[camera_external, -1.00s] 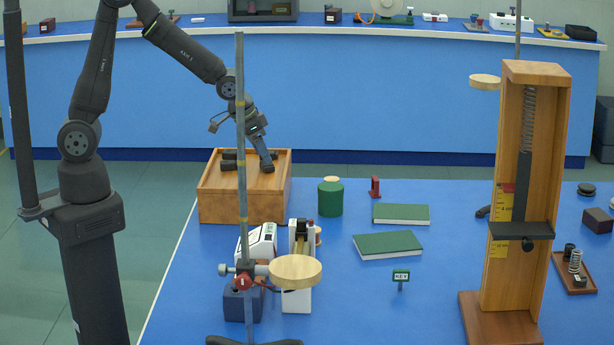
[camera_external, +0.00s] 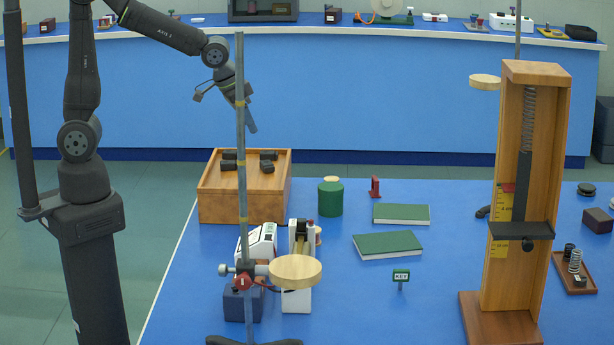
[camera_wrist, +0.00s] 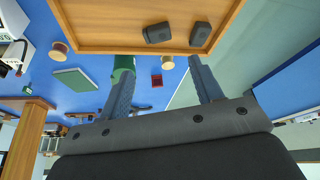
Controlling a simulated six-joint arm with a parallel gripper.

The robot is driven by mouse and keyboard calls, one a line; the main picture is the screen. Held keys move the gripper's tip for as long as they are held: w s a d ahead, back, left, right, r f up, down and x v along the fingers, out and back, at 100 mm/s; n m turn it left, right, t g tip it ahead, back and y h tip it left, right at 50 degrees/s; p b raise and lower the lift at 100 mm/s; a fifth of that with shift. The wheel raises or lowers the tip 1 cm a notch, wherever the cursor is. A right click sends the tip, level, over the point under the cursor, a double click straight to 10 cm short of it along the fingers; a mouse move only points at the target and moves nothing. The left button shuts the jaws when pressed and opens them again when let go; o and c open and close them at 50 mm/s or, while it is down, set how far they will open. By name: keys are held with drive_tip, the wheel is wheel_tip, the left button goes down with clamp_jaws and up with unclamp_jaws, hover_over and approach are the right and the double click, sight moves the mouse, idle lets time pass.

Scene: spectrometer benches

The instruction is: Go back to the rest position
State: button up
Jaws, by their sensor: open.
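My gripper (camera_external: 250,128) is raised above the wooden box (camera_external: 240,207) at the table's back left corner, with clear air between them. In the wrist view its two fingers (camera_wrist: 160,88) stand wide apart with nothing between them touching either one. Several small dark blocks (camera_external: 267,167) lie on the box's top. Two dark blocks (camera_wrist: 158,33) and the box's wooden rim (camera_wrist: 110,47) show in the wrist view. The stand's upright rod partly hides my gripper in the external view.
A thin upright rod (camera_external: 241,200) with a round wooden disc (camera_external: 295,271) stands in front of the box. A green cylinder (camera_external: 330,200) and two green books (camera_external: 388,245) lie to the right. A tall wooden spring stand (camera_external: 540,180) is farther right. The floor behind the box is free.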

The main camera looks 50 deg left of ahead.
sight(267, 162)
drive_tip(key=shift+f, duration=0.1)
drive_tip(key=x, duration=1.2)
drive_tip(key=shift+f, duration=0.15)
drive_tip(key=shift+r, duration=0.25)
